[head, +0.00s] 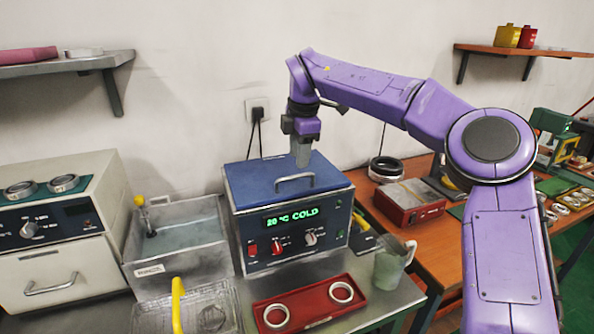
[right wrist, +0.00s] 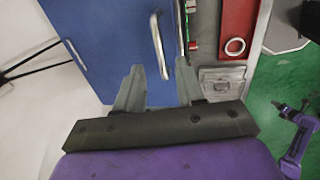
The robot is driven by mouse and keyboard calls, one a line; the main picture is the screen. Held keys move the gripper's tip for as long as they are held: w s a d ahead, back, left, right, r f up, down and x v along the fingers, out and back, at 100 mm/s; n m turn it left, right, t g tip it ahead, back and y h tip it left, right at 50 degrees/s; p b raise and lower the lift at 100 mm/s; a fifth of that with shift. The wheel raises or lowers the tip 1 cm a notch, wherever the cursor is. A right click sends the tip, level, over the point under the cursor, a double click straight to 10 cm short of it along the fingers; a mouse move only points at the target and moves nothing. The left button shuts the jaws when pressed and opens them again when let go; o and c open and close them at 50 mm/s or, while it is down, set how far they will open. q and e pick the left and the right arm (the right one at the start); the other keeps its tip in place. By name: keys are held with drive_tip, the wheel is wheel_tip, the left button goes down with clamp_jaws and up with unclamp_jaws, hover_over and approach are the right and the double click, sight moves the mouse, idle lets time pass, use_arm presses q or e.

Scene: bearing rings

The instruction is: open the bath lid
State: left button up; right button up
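The bath (head: 290,228) is a metal box with a dark front panel whose green display reads about 20 °C COLD. Its blue lid (head: 262,184) lies flat and shut on top, with a metal bar handle (head: 295,178) near the front edge. My right gripper (head: 303,158) hangs over the lid, fingers down, behind the handle. In the right wrist view the two grey fingers (right wrist: 159,72) are spread with nothing between them. The handle (right wrist: 157,45) lies just beyond the fingertips, apart from them, with the blue lid (right wrist: 95,40) around it. My left gripper is not in view.
A metal tank (head: 178,235) stands close left of the bath, with a wire basket (head: 150,318) in front. A red tray (head: 310,306) with two rings and a jug (head: 393,262) stand before the bath. A wall socket (head: 257,108) with cables is behind.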

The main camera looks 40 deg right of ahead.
sight(298, 177)
drive_tip(key=f, duration=0.2)
drive_tip(key=w+f, duration=0.1)
drive_tip(key=f, duration=0.2)
drive_tip(key=shift+d+f, duration=0.15)
